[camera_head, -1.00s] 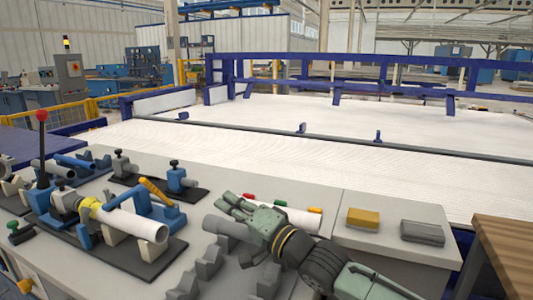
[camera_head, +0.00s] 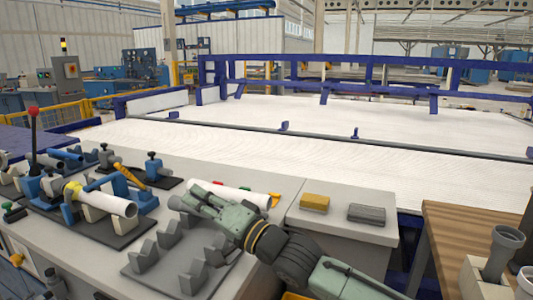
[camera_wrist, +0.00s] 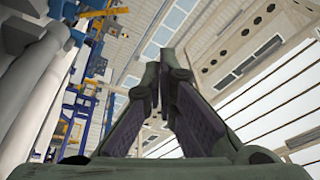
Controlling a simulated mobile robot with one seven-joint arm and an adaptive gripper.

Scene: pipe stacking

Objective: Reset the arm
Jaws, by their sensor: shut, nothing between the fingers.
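My gripper (camera_head: 190,199) is over the grey bench, its fingers pointing left in the head view. In the wrist view the fingertips (camera_wrist: 160,66) meet, with nothing held between them. A white pipe (camera_head: 232,193) lies just behind the gripper, partly hidden by it. A grey rack with V-shaped notches (camera_head: 150,262) is on the bench in front of the gripper. Another white pipe (camera_head: 108,202) sits in a blue clamp fixture on the left. Blurred grey cylinders (camera_wrist: 40,95) show at the left of the wrist view.
A yellow block (camera_head: 314,202) and a grey block (camera_head: 366,214) lie on the bench to the right. A wooden table (camera_head: 470,225) with grey fittings (camera_head: 503,245) stands at the right. A wide white surface (camera_head: 330,140) behind the bench is largely clear.

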